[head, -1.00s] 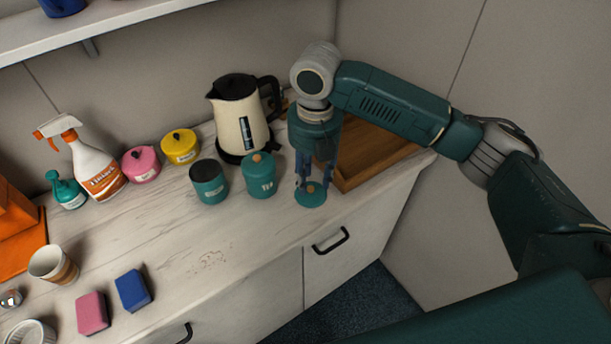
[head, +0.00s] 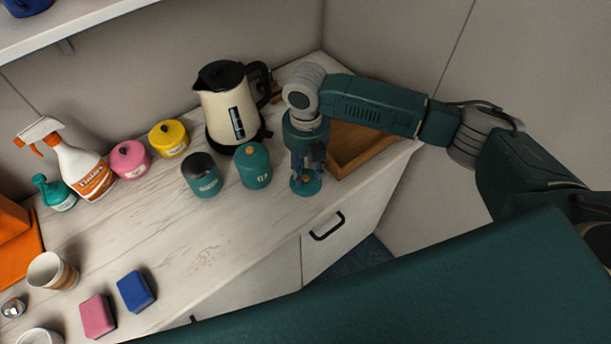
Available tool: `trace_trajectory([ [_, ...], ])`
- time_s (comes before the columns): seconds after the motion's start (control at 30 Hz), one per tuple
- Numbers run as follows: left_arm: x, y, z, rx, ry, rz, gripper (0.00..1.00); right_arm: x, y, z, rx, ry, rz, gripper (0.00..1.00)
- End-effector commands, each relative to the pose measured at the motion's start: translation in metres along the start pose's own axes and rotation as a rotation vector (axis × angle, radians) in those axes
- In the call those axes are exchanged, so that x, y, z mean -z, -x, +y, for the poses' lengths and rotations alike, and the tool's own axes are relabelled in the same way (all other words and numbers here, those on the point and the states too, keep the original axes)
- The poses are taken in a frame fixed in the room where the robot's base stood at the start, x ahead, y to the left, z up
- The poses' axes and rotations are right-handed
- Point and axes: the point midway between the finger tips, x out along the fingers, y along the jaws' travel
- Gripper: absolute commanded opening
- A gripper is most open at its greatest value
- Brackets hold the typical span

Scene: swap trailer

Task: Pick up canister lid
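The teal canister lid (head: 306,187) lies flat on the white counter near its front edge, left of the wooden tray. My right gripper (head: 306,174) points straight down over it, with its fingertips at the knob in the lid's middle. The fingers largely hide the knob, so I cannot tell whether they are closed on it. A teal canister (head: 204,180) with an open, dark top stands to the left. A second teal canister (head: 254,169) beside it has its lid on. My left gripper is not in view.
A cream kettle (head: 230,108) stands behind the canisters. A wooden tray (head: 365,155) is close to my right gripper. Pink (head: 130,161) and yellow (head: 169,140) canisters and a spray bottle (head: 82,170) stand left. Sponges (head: 136,291) lie at front left; mid-counter is clear.

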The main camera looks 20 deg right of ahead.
Motion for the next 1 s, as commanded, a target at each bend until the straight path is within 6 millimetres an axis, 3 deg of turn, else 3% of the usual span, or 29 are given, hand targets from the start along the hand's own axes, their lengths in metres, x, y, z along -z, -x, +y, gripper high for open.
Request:
trace_trajectory([
  [0.03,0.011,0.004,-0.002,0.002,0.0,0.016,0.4,0.001,-0.005,0.001,0.0,-0.001,0.002,0.36],
  [0.17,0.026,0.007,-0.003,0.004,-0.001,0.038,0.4,0.0,-0.016,0.001,-0.001,0.001,0.0,0.36],
  [0.4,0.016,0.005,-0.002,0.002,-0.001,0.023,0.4,0.0,-0.018,0.001,-0.002,0.001,-0.001,0.34],
  [0.57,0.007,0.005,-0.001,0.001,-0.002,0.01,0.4,0.0,-0.018,0.001,-0.002,0.001,-0.001,0.03],
  [0.6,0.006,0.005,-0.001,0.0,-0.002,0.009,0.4,0.0,-0.018,0.001,-0.002,0.001,-0.001,0.0],
  [1.0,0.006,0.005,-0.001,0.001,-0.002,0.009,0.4,0.0,-0.016,0.002,-0.003,0.001,-0.002,0.0],
])
